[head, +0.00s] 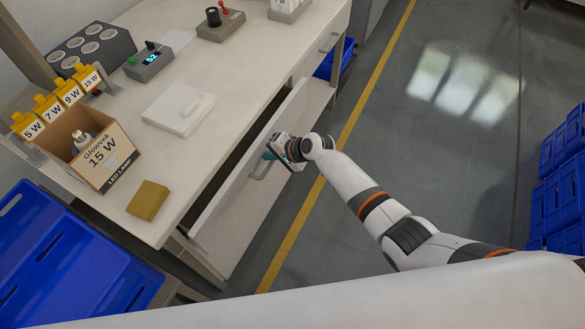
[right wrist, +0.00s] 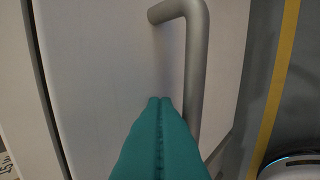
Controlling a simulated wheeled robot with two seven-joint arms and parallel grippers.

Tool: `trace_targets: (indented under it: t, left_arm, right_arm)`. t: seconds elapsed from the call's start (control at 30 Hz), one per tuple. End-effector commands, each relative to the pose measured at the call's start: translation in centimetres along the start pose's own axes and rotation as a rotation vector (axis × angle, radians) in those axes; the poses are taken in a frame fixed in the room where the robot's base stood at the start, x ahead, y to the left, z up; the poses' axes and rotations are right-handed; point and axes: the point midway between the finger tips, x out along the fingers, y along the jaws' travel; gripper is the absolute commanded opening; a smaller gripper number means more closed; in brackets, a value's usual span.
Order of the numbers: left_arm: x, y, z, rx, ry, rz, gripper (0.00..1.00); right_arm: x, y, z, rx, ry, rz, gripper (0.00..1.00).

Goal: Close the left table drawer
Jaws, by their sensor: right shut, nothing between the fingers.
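The left table drawer (head: 240,190) is pulled out from the white table, with a dark gap showing behind its front panel. Its grey bar handle (head: 262,166) is on the front face; the handle also shows in the right wrist view (right wrist: 196,70). My right gripper (head: 268,156) is at the drawer front beside the handle. In the right wrist view its teal fingers (right wrist: 160,100) are shut together with nothing between them, pointing at the white panel just left of the handle bar. Whether the tips touch the panel I cannot tell. My left gripper is not in view.
On the tabletop (head: 215,95) stand a Glowvek 15 W box (head: 105,160) with a bulb, a yellow sponge-like block (head: 148,200), a white lidded case (head: 180,108) and a tester (head: 150,62). Blue crates (head: 60,260) stand at lower left.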

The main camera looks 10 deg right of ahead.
Motion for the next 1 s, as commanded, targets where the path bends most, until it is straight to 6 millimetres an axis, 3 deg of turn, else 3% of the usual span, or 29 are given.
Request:
trace_targets:
  t: [0.03, 0.17, 0.33, 0.5, 1.0]
  left_arm:
    - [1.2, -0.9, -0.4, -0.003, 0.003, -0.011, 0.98]
    - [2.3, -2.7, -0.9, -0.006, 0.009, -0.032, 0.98]
    - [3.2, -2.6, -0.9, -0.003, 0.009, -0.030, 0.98]
    - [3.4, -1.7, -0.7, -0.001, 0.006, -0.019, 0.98]
    - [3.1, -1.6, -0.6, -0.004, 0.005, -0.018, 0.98]
  right_arm:
    - [1.4, 0.7, 0.0, -0.001, 0.001, 0.004, 0.00]
    - [3.2, 2.4, 0.0, 0.000, 0.001, 0.003, 0.00]
    - [4.5, 3.9, 0.0, -0.001, 0.000, 0.001, 0.00]
    - [4.9, 4.5, 0.0, 0.000, -0.001, 0.001, 0.00]
    - [4.7, 5.0, 0.1, -0.001, -0.002, 0.007, 0.00]
